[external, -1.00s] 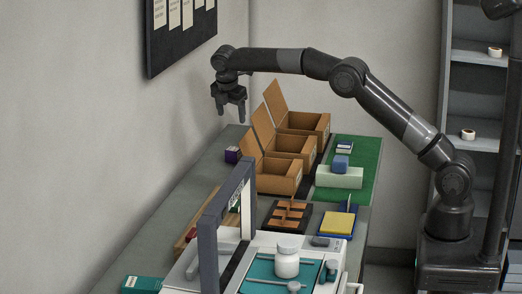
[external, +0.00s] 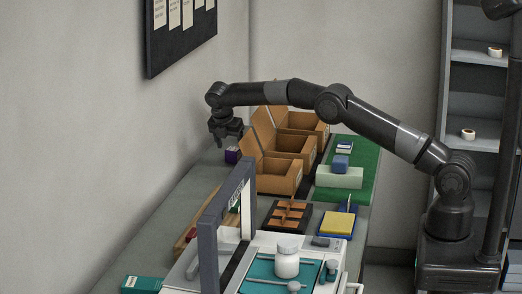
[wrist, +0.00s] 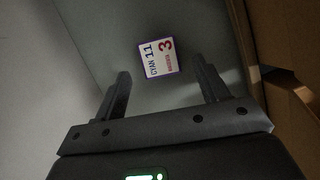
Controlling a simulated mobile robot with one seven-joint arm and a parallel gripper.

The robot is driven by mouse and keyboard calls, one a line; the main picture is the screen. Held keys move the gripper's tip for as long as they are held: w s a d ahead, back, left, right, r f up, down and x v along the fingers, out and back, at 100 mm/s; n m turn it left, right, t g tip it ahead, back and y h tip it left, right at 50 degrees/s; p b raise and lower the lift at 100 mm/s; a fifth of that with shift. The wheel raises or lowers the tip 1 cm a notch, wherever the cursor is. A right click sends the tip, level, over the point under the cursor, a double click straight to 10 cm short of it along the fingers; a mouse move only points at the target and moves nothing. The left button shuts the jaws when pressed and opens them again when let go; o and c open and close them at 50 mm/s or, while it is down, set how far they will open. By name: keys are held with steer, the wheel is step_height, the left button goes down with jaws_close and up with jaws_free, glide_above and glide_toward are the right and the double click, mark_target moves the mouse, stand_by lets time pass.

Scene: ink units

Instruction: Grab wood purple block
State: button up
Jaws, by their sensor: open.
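The purple block (external: 232,155) stands on the far left of the table, beside the open cardboard boxes. In the wrist view its white, purple-edged label face (wrist: 158,58) with printed words and numbers shows, slightly tilted. My gripper (external: 226,144) is just above the block in the external view. In the wrist view my gripper (wrist: 160,75) is open, with one finger on each side of the block's line and the block a little beyond the fingertips. No contact shows, and the exact height gap is unclear.
Open cardboard boxes (external: 280,174) stand close to the right of the block; a brown box wall (wrist: 250,35) is near the right finger in the wrist view. The wall is on the left. A grey frame (external: 210,245) rises at the front. The table left of the boxes is fairly clear.

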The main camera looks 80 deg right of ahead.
mark_target(233, 149)
steer(key=x, duration=0.4)
steer(key=shift+s+d+f, duration=0.1)
steer(key=shift+d+f, duration=0.15)
steer(key=shift+d, duration=0.05)
steer(key=shift+c, duration=0.2)
